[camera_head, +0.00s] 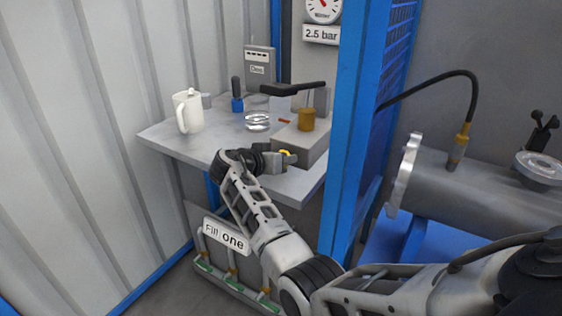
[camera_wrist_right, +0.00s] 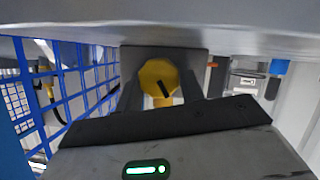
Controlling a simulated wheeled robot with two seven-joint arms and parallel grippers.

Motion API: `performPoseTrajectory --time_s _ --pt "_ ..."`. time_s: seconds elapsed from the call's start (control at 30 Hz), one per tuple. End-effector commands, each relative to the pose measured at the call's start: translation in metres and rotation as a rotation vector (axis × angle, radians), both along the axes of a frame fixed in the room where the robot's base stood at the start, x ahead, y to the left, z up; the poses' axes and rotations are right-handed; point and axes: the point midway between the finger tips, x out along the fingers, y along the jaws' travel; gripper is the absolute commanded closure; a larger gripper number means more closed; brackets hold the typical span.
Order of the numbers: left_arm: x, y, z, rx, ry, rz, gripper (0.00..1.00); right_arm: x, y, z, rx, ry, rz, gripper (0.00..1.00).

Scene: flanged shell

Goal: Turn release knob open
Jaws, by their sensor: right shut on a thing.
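My right gripper (camera_head: 285,159) reaches the block from the left and front and is shut on the knob. Its fingers stand on both sides of the knob in the wrist view (camera_wrist_right: 159,92); the exact contact is partly hidden. My left gripper is not in view.
The grey table (camera_head: 225,141) also holds a white jug (camera_head: 188,112), a glass dish (camera_head: 257,121), a blue-based item (camera_head: 237,104) and a brass cylinder (camera_head: 306,120) under a black lever (camera_head: 292,89). A blue post (camera_head: 357,120) stands close on the right. A "Fill one" rack (camera_head: 226,236) sits below.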

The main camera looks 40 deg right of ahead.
Motion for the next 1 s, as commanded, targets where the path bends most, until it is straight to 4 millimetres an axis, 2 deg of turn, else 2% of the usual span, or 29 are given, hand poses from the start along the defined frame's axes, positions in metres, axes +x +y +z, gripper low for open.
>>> performPoseTrajectory --time_s 0.23,0.73,0.77,0.8,1.0 --pt "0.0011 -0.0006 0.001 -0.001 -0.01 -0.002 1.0 0.0 0.0008 -0.0024 -0.03 0.08 0.0 0.84" --pt "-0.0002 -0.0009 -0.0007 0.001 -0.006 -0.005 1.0 -0.0001 0.0009 -0.0023 -0.036 0.097 0.001 0.84" --pt "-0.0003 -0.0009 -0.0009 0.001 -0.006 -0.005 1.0 -0.0001 0.0009 -0.0023 -0.036 0.097 0.001 0.53" --pt "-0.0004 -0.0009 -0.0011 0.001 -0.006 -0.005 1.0 -0.0001 0.0009 -0.0023 -0.036 0.097 0.001 0.42" --pt "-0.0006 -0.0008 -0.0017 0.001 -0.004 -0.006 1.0 0.0002 0.0006 -0.0013 -0.037 0.093 0.0 0.4"
